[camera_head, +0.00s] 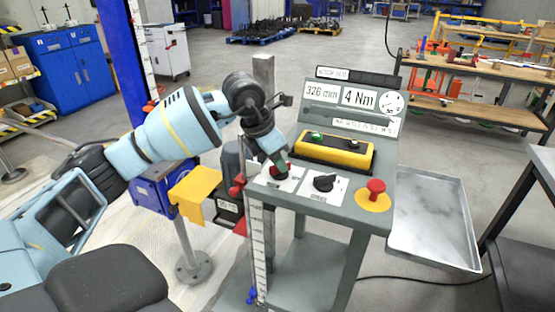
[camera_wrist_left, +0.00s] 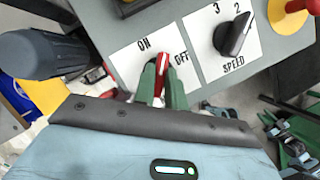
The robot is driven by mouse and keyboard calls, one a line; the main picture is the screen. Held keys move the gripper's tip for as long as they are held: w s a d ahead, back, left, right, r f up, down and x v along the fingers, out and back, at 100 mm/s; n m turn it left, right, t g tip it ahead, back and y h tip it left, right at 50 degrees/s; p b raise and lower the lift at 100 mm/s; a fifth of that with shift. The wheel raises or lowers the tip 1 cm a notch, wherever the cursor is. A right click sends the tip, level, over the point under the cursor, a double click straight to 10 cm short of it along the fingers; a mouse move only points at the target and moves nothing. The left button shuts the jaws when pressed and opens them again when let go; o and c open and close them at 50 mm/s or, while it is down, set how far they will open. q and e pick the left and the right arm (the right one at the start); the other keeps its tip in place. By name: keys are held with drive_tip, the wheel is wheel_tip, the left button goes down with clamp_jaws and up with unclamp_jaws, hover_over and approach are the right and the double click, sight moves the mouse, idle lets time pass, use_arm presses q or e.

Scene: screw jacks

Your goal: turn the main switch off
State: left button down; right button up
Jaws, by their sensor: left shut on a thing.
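The main switch has a red handle (camera_wrist_left: 161,68) on a white plate marked ON at left and OFF at right (camera_wrist_left: 140,55). In the left wrist view the handle stands roughly upright, between the two words. My left gripper (camera_wrist_left: 160,82) is shut on this handle, one green finger on each side. In the head view my left gripper (camera_head: 279,165) reaches down onto the panel's left part, where a bit of the red handle (camera_head: 280,171) shows at the fingertips.
Right of the switch are a black speed knob (camera_head: 324,182) and a red mushroom button (camera_head: 375,190) on yellow. Behind stands a yellow box (camera_head: 335,152) with a green button, below displays reading 326 mm and 4 Nm. An empty metal tray (camera_head: 432,258) hangs at right.

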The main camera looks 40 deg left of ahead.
sight(267, 172)
use_arm(q)
drive_tip(key=m, duration=0.2)
drive_tip(key=m+g+h, duration=0.1)
drive_tip(key=m, duration=0.2)
drive_tip(key=shift+w+a+m+h, duration=0.1)
drive_tip(key=shift+w+m+h, duration=0.05)
drive_tip(key=shift+m+h, duration=0.15)
drive_tip(key=shift+m+g+h, duration=0.3)
drive_tip(key=shift+m+g, duration=0.8)
drive_tip(key=shift+m, duration=1.2)
drive_tip(key=shift+f, duration=0.1)
drive_tip(key=c, duration=1.4)
unclamp_jaws()
drive_tip(key=shift+c, duration=0.2)
drive_tip(key=v, duration=0.8)
drive_tip(key=shift+b, duration=0.35)
drive_tip(key=shift+w, duration=0.1)
